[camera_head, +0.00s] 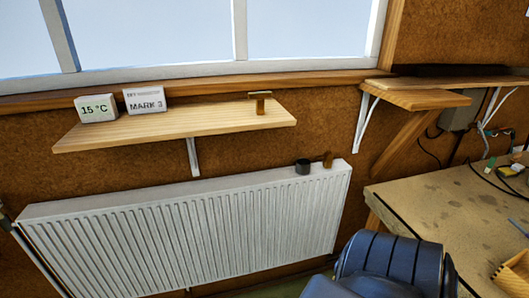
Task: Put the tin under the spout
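A small dark cylinder (303,167), which looks like the tin, stands on the right end of the radiator's top. A brown, peg-like piece (327,160) with a short arm is right beside it; I cannot tell whether they touch. A small brown upright with a metal bar on top (260,103) stands on the wooden shelf. I cannot tell for sure which of these pieces is the spout. Neither of my grippers is in view.
The wooden shelf (190,124) above the white radiator (190,235) also holds a 15 °C block (96,108) and a MARK 3 block (146,99). A workbench (455,215) is at right. A dark, ribbed, chair-like shape (390,262) is at the bottom.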

